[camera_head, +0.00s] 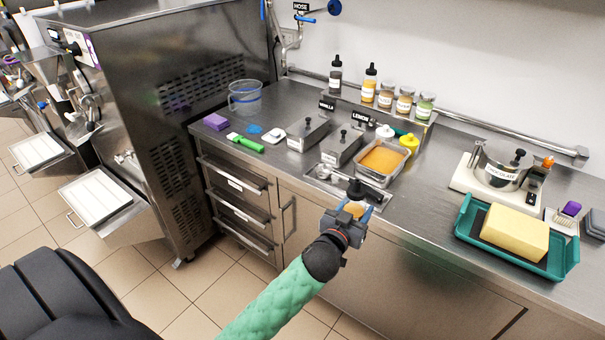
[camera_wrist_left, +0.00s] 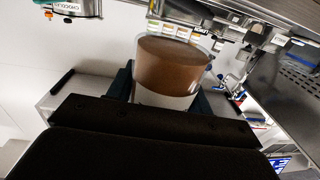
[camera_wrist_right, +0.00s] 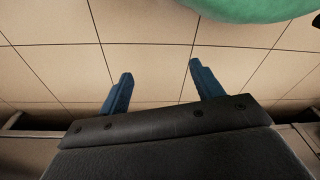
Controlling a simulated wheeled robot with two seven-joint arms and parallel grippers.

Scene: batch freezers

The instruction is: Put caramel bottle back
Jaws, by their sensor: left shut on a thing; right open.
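My left gripper (camera_head: 347,215) is shut on a bottle with a dark cap (camera_head: 356,189), taken as the caramel bottle; its label is not readable. It is held in front of the counter, near the front edge. In the left wrist view the clear bottle with brown contents (camera_wrist_left: 172,68) sits between the blue fingers. A dark-capped bottle (camera_head: 335,76) and an amber bottle (camera_head: 369,86) stand at the back of the counter, by the wall. My right gripper (camera_wrist_right: 161,75) is open and empty above the tiled floor; it is outside the head view.
Several labelled jars (camera_head: 404,101) stand right of the back bottles. A teal tray (camera_head: 465,232) and chocolate pot (camera_head: 500,171) stand at right. A freezer (camera_head: 170,80) is at left.

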